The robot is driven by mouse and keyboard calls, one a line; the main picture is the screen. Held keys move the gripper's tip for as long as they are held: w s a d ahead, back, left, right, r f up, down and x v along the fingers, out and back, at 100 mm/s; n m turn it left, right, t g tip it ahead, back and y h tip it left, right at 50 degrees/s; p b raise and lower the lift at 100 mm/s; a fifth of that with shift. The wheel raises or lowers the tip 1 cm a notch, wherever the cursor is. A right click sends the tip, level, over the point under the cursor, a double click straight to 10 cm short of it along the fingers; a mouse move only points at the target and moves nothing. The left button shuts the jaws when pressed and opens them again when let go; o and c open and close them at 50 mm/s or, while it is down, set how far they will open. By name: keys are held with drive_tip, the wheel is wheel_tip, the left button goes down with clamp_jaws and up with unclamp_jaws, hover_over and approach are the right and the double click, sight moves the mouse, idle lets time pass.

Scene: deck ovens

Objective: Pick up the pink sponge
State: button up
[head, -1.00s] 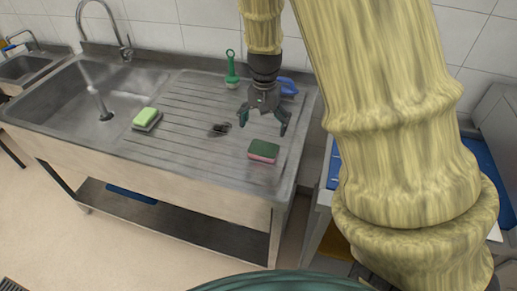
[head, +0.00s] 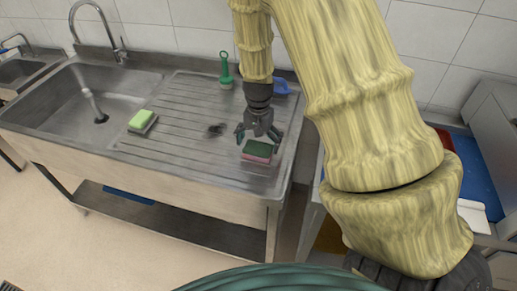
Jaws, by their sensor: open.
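The pink sponge (head: 257,156) has a dark green scouring top and lies flat on the ribbed steel drainboard, near its front right. My gripper (head: 259,140) is open and points down over the sponge. Its fingers show at the sponge's far edge and sides. I cannot tell whether they touch it. Nothing shows held between them.
A light green sponge (head: 142,119) lies on the drainboard beside the sink basin (head: 75,110). A green brush (head: 226,75) and a blue item (head: 281,86) are at the back. A dark patch (head: 215,128) lies mid-board. The front left drainboard is clear.

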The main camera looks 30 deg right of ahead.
drive_tip(key=shift+f+p, duration=0.3)
drive_tip(key=shift+f, duration=1.1)
drive_tip(key=c, duration=0.5)
